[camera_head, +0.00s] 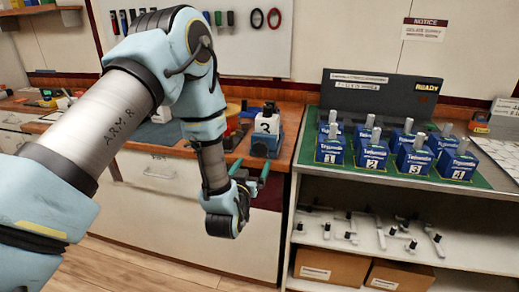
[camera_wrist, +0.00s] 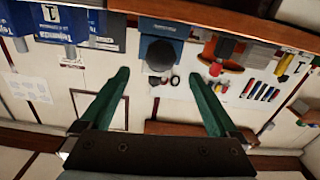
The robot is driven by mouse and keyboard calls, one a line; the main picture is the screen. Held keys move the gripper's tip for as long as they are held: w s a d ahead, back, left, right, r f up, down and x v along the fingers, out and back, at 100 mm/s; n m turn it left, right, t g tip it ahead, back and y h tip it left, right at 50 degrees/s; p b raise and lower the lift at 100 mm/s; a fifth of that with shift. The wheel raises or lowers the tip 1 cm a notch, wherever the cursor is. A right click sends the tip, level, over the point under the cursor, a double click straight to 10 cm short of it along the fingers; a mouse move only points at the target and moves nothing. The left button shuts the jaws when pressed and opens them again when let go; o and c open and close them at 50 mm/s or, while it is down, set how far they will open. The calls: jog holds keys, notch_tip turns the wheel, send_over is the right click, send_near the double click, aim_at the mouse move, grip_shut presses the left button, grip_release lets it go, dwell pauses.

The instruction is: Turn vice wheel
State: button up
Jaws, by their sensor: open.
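The vice is a small blue block (camera_wrist: 165,28) at the bench edge in the wrist view, with a dark round wheel or knob (camera_wrist: 160,56) on its near face. In the wrist view my gripper (camera_wrist: 158,78) is open and empty. The wheel appears beyond the fingertips, between their lines.
Blue numbered breakers (camera_head: 373,152) stand in rows on a green board to the right, above a shelf (camera_head: 320,236) with several loose handles. Cardboard boxes (camera_head: 330,267) lie below. The wooden bench (camera_head: 287,128) holds tools. The floor before the drawers is clear.

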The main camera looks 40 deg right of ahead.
aim_at(259, 151)
jog(key=p+x, duration=0.3)
jog(key=x, duration=0.6)
jog(key=c, duration=1.4)
